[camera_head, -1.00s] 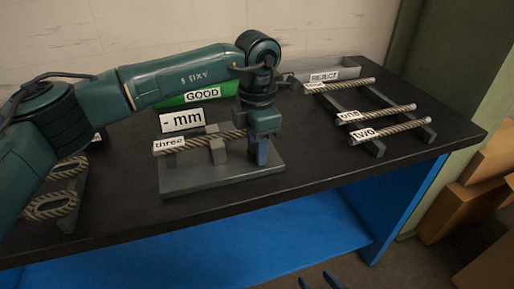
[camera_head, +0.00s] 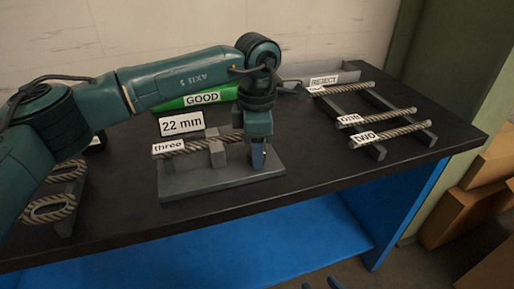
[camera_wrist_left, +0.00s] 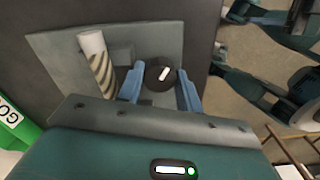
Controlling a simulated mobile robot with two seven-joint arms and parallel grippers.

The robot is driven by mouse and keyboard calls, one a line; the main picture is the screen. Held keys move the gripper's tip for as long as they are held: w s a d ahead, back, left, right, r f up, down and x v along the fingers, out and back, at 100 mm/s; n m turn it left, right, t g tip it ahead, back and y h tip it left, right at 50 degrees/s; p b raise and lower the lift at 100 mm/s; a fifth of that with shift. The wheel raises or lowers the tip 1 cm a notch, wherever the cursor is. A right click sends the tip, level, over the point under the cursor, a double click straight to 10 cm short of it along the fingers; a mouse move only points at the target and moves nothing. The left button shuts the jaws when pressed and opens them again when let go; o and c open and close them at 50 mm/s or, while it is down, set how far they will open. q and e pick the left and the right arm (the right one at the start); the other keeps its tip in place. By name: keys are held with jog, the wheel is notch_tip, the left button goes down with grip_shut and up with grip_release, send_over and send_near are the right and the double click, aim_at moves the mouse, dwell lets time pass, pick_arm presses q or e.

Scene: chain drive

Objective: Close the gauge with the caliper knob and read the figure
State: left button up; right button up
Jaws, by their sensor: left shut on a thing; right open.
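The gauge (camera_head: 215,183) is a grey plate with upright blocks, standing at the middle of the table. A twisted rod labelled "three" (camera_head: 190,147) lies across it. The display (camera_head: 182,124) behind it reads "22 mm". My left gripper (camera_head: 258,157) reaches down at the gauge's right end. In the left wrist view its blue fingers are shut on the black caliper knob (camera_wrist_left: 160,74), which bears a white mark. The knob is hidden in the head view. My right gripper (camera_head: 320,285) is open and empty, with only its blue fingertips showing at the bottom edge.
A rack (camera_head: 375,152) at right holds rods labelled "one" and "two" and another with a partly hidden label. A green GOOD bin (camera_head: 190,102) and a grey REJECT bin (camera_head: 348,74) stand behind. The table's front middle is clear.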

pick_arm(q)
jog(key=o, duration=1)
jog(key=shift+r, duration=0.1)
jog(key=shift+r, duration=0.1)
notch_tip(320, 180, up, 8)
jog(key=p, duration=0.5)
jog(key=shift+s, duration=0.15)
jog(key=shift+s+f, duration=0.1)
jog(key=shift+f, duration=0.1)
